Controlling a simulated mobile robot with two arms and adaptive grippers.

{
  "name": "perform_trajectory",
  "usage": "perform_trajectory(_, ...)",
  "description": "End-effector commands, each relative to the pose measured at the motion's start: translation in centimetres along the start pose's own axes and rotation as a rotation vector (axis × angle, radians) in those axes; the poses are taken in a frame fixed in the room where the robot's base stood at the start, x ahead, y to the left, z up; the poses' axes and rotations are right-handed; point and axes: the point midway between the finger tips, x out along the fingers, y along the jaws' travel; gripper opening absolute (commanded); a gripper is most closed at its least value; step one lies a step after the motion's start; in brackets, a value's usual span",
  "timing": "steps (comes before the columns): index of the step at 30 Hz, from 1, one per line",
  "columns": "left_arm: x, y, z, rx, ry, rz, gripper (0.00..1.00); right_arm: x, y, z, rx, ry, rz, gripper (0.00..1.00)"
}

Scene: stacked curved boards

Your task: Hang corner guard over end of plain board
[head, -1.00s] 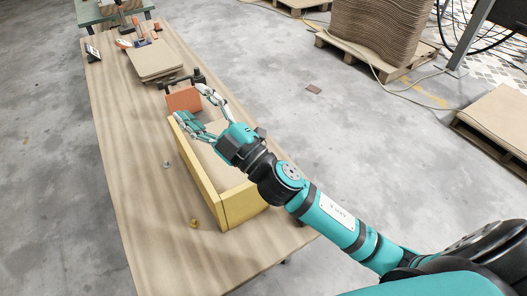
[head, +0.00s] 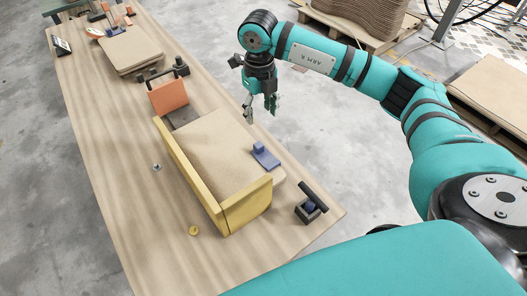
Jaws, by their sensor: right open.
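The plain board (head: 215,145) lies flat on the table against a yellow L-shaped fence (head: 240,207). A blue piece (head: 265,156) with a small raised block sits at the board's right edge, and an orange plate (head: 168,97) stands upright by its far end. I cannot tell for certain which of these is the corner guard, or whether the orange plate touches the board. My right gripper (head: 261,106) is open and empty, pointing down past the table's right edge in the picture, apart from the board. My left gripper is not in view.
A dark holder with a blue part (head: 309,208) stands at the table's near right corner. A brass knob (head: 194,230) and a small grey knob (head: 156,167) lie left of the fence. A dark clamp-like tool (head: 165,72) and stacked boards (head: 130,50) are farther back.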

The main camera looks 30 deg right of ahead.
Motion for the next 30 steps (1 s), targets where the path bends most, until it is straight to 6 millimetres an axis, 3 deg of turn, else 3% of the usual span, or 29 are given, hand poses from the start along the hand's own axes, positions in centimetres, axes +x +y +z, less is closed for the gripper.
perform_trajectory(10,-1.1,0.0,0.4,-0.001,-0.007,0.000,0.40,7.3,0.2,-0.1,-0.003,0.003,0.004,0.52)
perform_trajectory(20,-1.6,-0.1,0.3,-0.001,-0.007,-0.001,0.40,10.1,0.4,-0.3,-0.004,0.001,0.005,0.52)
perform_trajectory(30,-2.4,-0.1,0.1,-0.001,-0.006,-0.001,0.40,14.4,0.7,-0.7,-0.004,0.000,0.007,0.52)
